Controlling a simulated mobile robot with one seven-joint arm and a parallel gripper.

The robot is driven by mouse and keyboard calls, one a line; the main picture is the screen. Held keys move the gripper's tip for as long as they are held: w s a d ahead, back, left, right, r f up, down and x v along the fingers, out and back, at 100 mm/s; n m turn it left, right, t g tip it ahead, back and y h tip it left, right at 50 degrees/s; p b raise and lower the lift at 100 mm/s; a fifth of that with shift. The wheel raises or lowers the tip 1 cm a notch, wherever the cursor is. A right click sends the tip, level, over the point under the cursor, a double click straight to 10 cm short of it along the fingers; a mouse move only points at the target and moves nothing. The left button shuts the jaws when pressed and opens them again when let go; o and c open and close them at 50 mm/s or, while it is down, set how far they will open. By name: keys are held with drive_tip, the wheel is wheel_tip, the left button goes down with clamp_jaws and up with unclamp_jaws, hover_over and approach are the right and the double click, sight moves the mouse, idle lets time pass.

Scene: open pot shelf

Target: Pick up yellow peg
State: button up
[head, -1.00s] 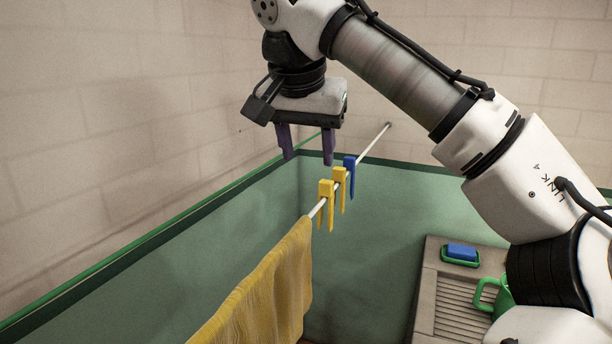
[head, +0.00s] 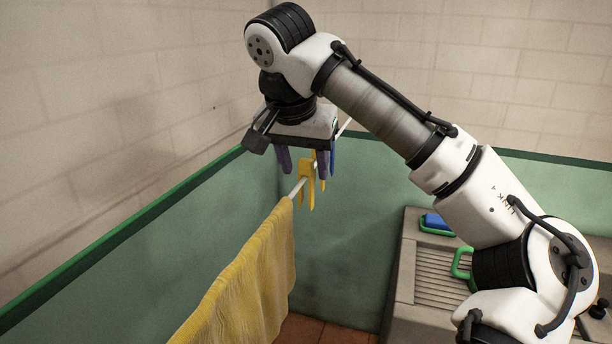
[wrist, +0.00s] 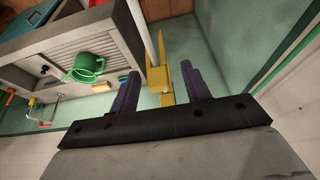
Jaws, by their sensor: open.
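A yellow peg (head: 304,172) is clipped on a thin white line in the head view, just past the yellow cloth. A second yellow peg shows only in part beside it. A blue peg (head: 333,156) is farther along the line, partly hidden by my gripper. My gripper (head: 303,165) points down over the line, fingers apart, with the near yellow peg between or just in front of them. In the wrist view, yellow peg parts (wrist: 158,82) show between the open purple fingers of my gripper (wrist: 163,88). I cannot tell whether they touch.
The yellow cloth (head: 245,275) hangs on the near part of the line. Walls close in at left and behind.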

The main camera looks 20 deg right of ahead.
sight(306, 174)
drive_tip(key=shift+s+p+x, duration=0.2)
drive_tip(key=shift+p+x, duration=0.55)
drive_tip(key=shift+x, duration=1.45)
drive_tip(key=shift+f, duration=0.1)
clamp_jaws()
